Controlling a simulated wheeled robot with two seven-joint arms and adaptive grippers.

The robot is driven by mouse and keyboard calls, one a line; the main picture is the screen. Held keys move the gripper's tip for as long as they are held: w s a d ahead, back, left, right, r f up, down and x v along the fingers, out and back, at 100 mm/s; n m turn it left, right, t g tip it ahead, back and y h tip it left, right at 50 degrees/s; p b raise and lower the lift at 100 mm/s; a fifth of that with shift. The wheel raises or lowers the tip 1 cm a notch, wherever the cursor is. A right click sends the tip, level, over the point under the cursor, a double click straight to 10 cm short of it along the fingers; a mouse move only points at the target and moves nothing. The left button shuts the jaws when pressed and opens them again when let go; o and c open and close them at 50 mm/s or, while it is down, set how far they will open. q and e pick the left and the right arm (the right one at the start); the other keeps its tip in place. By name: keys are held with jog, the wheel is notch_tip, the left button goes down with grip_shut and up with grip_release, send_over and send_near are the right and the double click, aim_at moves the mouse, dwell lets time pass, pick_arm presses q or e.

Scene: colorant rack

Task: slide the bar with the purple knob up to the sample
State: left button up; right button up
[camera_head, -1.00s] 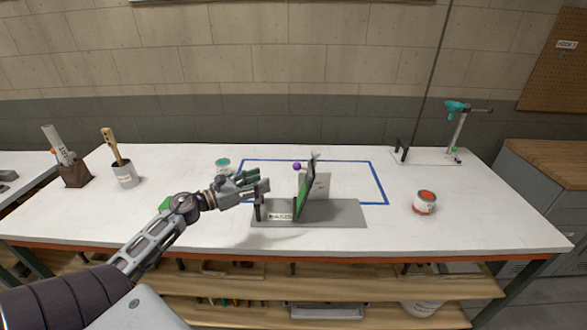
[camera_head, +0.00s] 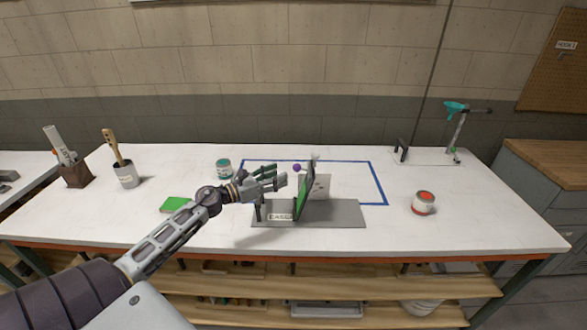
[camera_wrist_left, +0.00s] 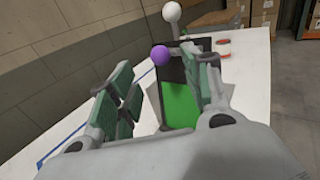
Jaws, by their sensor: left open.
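The purple knob (camera_head: 297,167) stands at the upper left of the upright stand on the grey easel base (camera_head: 345,214). In the left wrist view the purple knob (camera_wrist_left: 160,55) shows between the fingers, beyond their tips. Its bar is mostly hidden. A green sample (camera_wrist_left: 181,106) sits against a dark upright panel; it shows edge-on in the head view (camera_head: 302,199). A white knob (camera_wrist_left: 172,11) tops a post behind. My left gripper (camera_head: 275,174) is open and empty, just left of the purple knob, apart from it in the head view. My right gripper is out of view.
A green card (camera_head: 175,203) lies on the table (camera_head: 480,220) left of the easel. A blue outline (camera_head: 380,185) marks the table behind the easel.

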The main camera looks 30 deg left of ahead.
aim_at(294, 168)
pick_arm(q)
jog(key=p+x, duration=0.1)
jog(key=x, duration=0.6)
jog(key=shift+w+p, duration=0.15)
jog(key=shift+p, duration=0.2)
jog(key=shift+d, duration=0.1)
jog(key=shift+c, duration=0.5)
grip_shut()
